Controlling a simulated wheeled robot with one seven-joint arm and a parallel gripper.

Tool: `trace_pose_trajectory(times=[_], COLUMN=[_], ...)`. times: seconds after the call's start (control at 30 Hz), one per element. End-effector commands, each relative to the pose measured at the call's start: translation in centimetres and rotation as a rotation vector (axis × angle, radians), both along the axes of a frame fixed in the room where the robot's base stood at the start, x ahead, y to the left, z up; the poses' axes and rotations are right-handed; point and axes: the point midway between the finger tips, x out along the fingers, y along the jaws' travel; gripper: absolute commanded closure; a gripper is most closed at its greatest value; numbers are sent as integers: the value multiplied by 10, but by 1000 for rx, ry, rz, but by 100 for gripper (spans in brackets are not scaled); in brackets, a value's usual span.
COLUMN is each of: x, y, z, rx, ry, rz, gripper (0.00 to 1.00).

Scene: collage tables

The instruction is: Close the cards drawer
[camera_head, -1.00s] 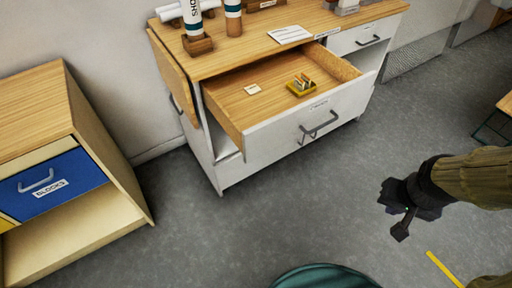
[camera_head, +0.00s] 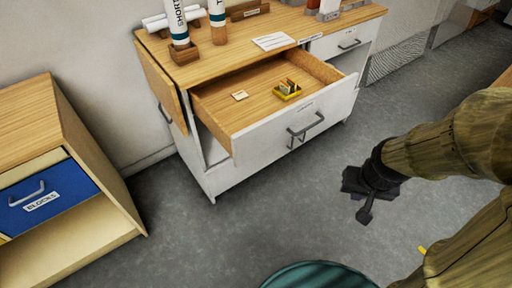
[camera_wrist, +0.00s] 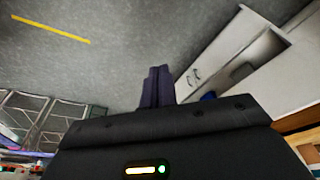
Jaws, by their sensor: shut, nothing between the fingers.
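The open drawer (camera_head: 262,137) is pulled out of the white cabinet with a wooden top (camera_head: 215,72). Its white front has a grey bar handle (camera_head: 306,125) and a small label too small to read. Inside lie a yellow tray (camera_head: 287,94) with small items and a pale card (camera_head: 240,96). My gripper (camera_head: 366,211) is shut and empty, in the air to the lower right of the drawer front and apart from it. In the wrist view the closed dark fingers (camera_wrist: 157,87) point toward the floor, with white cabinet fronts (camera_wrist: 215,70) to the right.
A second drawer (camera_head: 345,42) at the cabinet's right is shut. A wooden unit with a blue BLOCKS drawer (camera_head: 50,199) stands at the left. A round teal object (camera_head: 320,277) is at the bottom. Grey floor (camera_head: 225,235) lies open before the cabinet.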

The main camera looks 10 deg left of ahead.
Motion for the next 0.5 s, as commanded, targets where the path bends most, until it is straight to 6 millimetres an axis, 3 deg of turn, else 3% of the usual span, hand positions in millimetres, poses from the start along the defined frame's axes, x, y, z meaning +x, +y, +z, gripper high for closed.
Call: trace_pose_trajectory(times=[0.27, 0.5], x=[42, 72], y=[23, 65], z=[7, -1], rx=[53, 210], ry=[-63, -126], rz=[-68, -164], gripper=[100, 100])
